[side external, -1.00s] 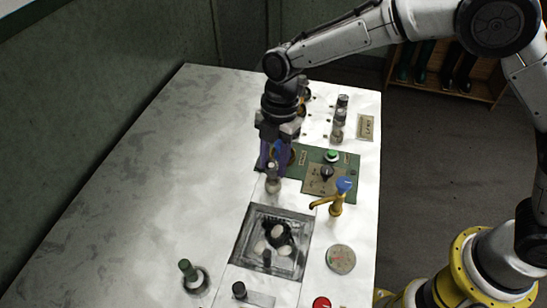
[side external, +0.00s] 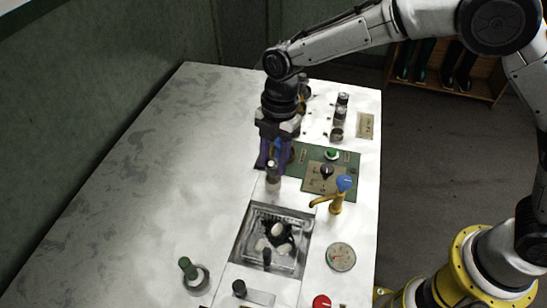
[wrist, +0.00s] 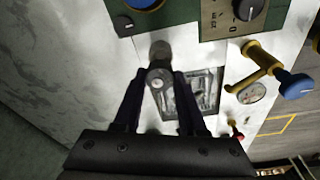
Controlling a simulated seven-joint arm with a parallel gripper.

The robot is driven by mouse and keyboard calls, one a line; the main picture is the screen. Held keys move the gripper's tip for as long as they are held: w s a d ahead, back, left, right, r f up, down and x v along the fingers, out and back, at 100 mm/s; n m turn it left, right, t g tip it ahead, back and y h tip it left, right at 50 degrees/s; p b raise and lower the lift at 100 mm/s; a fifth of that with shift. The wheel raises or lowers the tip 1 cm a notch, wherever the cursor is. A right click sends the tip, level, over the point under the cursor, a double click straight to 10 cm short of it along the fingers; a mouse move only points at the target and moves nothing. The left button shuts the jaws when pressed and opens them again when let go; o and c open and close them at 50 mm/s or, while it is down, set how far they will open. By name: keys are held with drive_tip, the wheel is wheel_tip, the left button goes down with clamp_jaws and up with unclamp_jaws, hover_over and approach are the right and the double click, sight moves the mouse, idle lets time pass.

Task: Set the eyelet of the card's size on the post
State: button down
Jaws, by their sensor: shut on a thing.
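My gripper (side external: 274,163) points down above the strip of worktop behind the basin. In the wrist view its two dark fingers (wrist: 160,95) are shut on a small grey round piece (wrist: 158,79), which looks like an eyelet. A dark, round-topped upright (wrist: 160,50), which looks like the post, shows right beside the piece in that view. In the side view the piece and the post overlap as one short grey upright (side external: 272,181), so I cannot tell whether the piece is around it. A small card (side external: 366,125) lies at the far right; its writing is unreadable.
Several small grey cylinders (side external: 340,114) stand in a row near the card. A green panel (side external: 345,160) with knobs lies right of my gripper. A yellow tap with a blue handle (side external: 343,184) overhangs the basin (side external: 306,222), which holds pale cocoons. The left worktop is clear.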

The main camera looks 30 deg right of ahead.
drive_tip(key=shift+f, duration=0.15)
drive_tip(key=shift+f, duration=0.35)
drive_tip(key=shift+f, duration=0.95)
idle(1.5)
unclamp_jaws()
idle(0.3)
drive_tip(key=shift+r, duration=3.55)
